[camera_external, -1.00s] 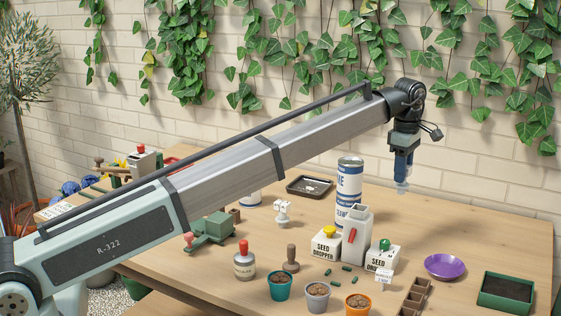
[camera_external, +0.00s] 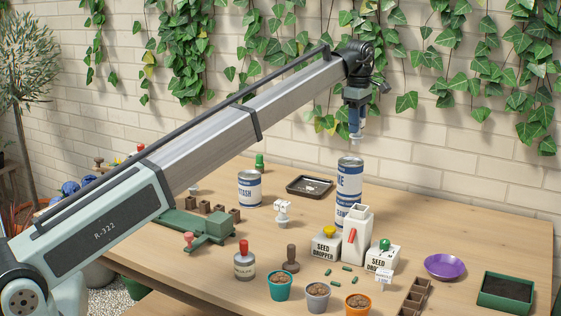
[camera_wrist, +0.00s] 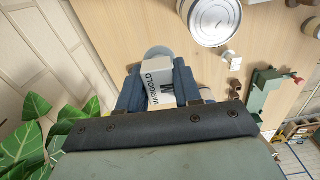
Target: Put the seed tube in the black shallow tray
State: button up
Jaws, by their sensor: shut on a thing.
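My gripper (camera_external: 356,118) is shut on the seed tube, high above the back of the table and over the tall white-and-blue can. The seed tube's pale lower end (camera_external: 356,136) hangs below the fingers, roughly upright. In the wrist view, the seed tube (camera_wrist: 158,82) shows a white label reading "MARIGOLD" between the blue fingers (camera_wrist: 158,90). The black shallow tray (camera_external: 310,194) lies on the table at the back, left of and below my gripper in the outside view. Something small and pale lies in it. I cannot make the tray out in the wrist view.
A tall stack of white-and-blue cans (camera_external: 349,180) stands right of the tray. Another can (camera_external: 249,188) and a green-capped bottle (camera_external: 259,162) stand left of it. A small white object (camera_external: 282,212) is in front. Ivy hangs on the wall behind.

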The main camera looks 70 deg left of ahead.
jog(key=s+a, duration=0.4)
jog(key=a, duration=0.5)
jog(key=s+a, duration=0.3)
jog(key=a, duration=0.6)
send_over(310, 188)
notch_tip(310, 188, down, 11)
jog(key=shift+n, duration=0.3)
jog(key=shift+f, duration=5.05)
jog(key=shift+f, duration=0.1)
jog(key=o, duration=1)
notch_tip(310, 188, up, 12)
jog(key=shift+r, duration=0.15)
